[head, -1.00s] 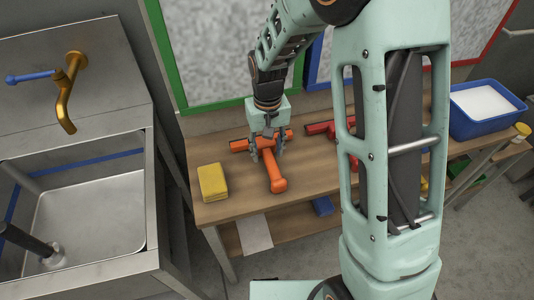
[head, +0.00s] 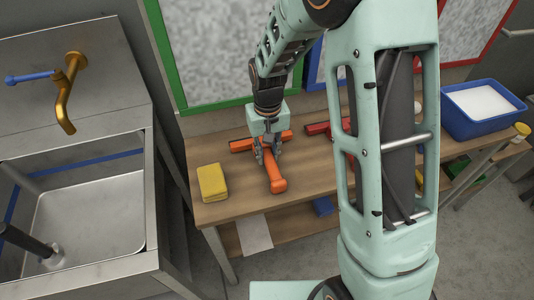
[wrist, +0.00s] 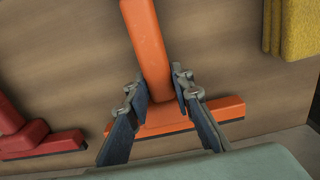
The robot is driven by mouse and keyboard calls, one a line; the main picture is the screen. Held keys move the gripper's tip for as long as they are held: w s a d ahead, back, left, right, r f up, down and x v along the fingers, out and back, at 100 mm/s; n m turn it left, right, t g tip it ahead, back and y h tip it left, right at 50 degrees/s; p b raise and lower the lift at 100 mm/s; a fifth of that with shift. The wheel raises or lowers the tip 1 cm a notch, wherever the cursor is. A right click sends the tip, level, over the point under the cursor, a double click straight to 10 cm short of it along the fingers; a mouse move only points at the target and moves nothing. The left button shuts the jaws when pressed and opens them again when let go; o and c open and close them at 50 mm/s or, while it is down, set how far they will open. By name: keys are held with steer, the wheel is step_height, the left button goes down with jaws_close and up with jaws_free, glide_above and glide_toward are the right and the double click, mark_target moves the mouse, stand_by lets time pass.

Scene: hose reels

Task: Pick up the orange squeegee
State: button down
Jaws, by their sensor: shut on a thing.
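The orange squeegee (head: 272,172) lies on the wooden table, its handle toward the front and its crossbar toward the wall. In the wrist view its handle (wrist: 149,45) runs up from the crossbar (wrist: 222,109). My gripper (head: 267,152) is down over it, with one finger on each side of the handle near the crossbar. In the wrist view the fingers of my gripper (wrist: 163,92) are closed on the handle's base. The squeegee appears to rest on the table still.
A yellow sponge or cloth (head: 212,182) lies left of the squeegee. A red squeegee (head: 318,128) lies to the right, partly hidden by my arm. A blue tub (head: 482,125) stands at the far right. A metal sink (head: 85,215) is at the left.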

mark_target(269, 154)
steer(key=shift+r, duration=0.1)
steer(key=shift+r, duration=0.2)
steer(key=r, duration=0.3)
steer(key=shift+d+r, duration=0.1)
steer(key=shift+d, duration=0.1)
steer(key=s+d+r, duration=0.7)
steer(key=d+r, duration=0.2)
steer(key=d, duration=0.2)
steer(key=shift+s+d+r, duration=0.15)
steer(key=shift+s+d, duration=0.05)
steer(key=shift+d, duration=0.05)
